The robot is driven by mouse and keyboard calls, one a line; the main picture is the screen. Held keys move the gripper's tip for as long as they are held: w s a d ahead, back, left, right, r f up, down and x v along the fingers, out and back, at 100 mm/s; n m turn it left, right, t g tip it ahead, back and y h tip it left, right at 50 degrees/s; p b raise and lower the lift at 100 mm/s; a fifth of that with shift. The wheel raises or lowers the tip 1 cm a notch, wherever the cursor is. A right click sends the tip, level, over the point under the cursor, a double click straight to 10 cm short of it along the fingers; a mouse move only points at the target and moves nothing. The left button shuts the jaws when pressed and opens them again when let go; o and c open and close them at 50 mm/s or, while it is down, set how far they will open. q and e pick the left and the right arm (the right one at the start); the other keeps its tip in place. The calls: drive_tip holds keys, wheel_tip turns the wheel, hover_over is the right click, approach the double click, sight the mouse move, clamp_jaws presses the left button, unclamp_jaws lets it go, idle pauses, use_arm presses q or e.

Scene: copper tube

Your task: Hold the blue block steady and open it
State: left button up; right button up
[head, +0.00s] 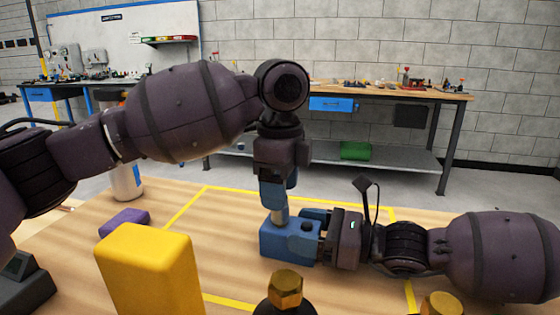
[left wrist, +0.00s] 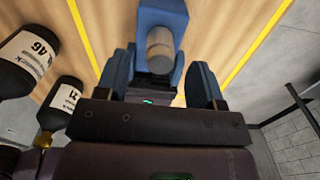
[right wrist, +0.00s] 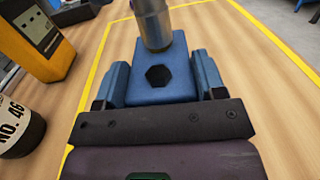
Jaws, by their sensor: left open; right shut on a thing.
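The blue block (head: 274,243) sits on the wooden table inside a yellow outline. It has a dark hexagonal recess on one face, seen in the right wrist view (right wrist: 140,95). A metal tube (head: 279,215) stands up from the block; it also shows in the left wrist view (left wrist: 160,45) and the right wrist view (right wrist: 153,22). My right gripper (head: 314,228) comes in from the right, low, shut on the block, one blue finger on each side. My left gripper (head: 276,193) points down above the block, open, its fingers either side of the tube's line and apart from it.
A yellow device (head: 150,270) and a purple block (head: 124,222) stand to the left. A white bottle (head: 126,182) is behind them. Dark bottles with gold hexagonal caps (head: 286,288) stand at the near edge. The table right behind the block is clear.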

use_arm(q)
drive_tip(key=shift+f, duration=2.05)
drive_tip(key=c, duration=1.1)
drive_tip(key=shift+r, duration=0.1)
drive_tip(key=shift+r, duration=0.35)
drive_tip(key=shift+r, duration=0.35)
drive_tip(key=shift+r, duration=0.45)
drive_tip(key=shift+r, duration=2)
use_arm(e)
drive_tip(key=o, duration=1.3)
